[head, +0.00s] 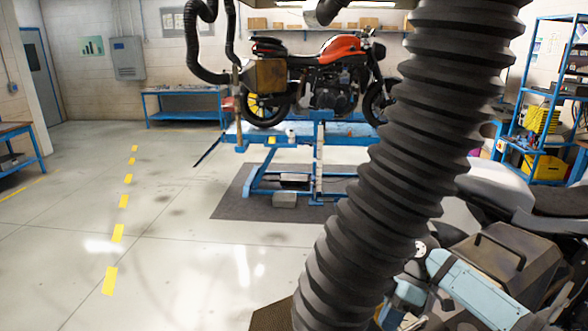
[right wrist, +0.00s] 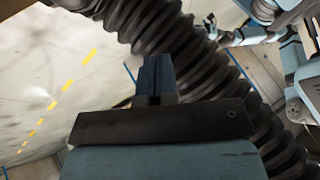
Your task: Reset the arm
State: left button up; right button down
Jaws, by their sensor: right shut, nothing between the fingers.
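My right gripper (right wrist: 155,78) shows in the right wrist view, its dark blue fingers together with nothing between them. In that view a thick black corrugated hose (right wrist: 222,75) runs diagonally behind the fingers; I cannot tell whether they touch it. In the head view the same kind of hose (head: 410,130) hangs large across the foreground, from upper right to bottom centre. A light blue link of my arm shows at the lower right, partly behind the hose. My right fingertips are not clear there. My left gripper is not in view.
An orange motorcycle (head: 343,46) stands on a blue lift (head: 250,132) at the back. A dark case (head: 492,262) on another motorcycle is close at the lower right. Blue shelves (head: 548,92) stand at the right. The floor with yellow dashes (head: 118,232) is clear at the left.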

jog(key=s+a+f+m+t+y, duration=0.1)
jog(key=s+a+f+m+t, duration=0.35)
jog(key=f, duration=0.45)
jog(key=s+a+f+m+t+y, duration=0.1)
jog(key=s+a+f+m+t, duration=0.4)
jog(key=f, duration=0.4)
jog(key=s+d+f+m+t+h, duration=0.1)
jog(key=s+d+m+t+h, duration=0.1)
jog(key=s, duration=0.6)
jog(key=s+d+f+m+t+h, duration=0.2)
jog(key=s+d+m+t, duration=0.1)
jog(key=s+d, duration=0.4)
jog(key=shift+s+f+m+t+h, duration=0.15)
jog(key=shift+s+m+t+h, duration=0.25)
jog(key=shift+s+t, duration=0.3)
jog(key=shift+w, duration=0.1)
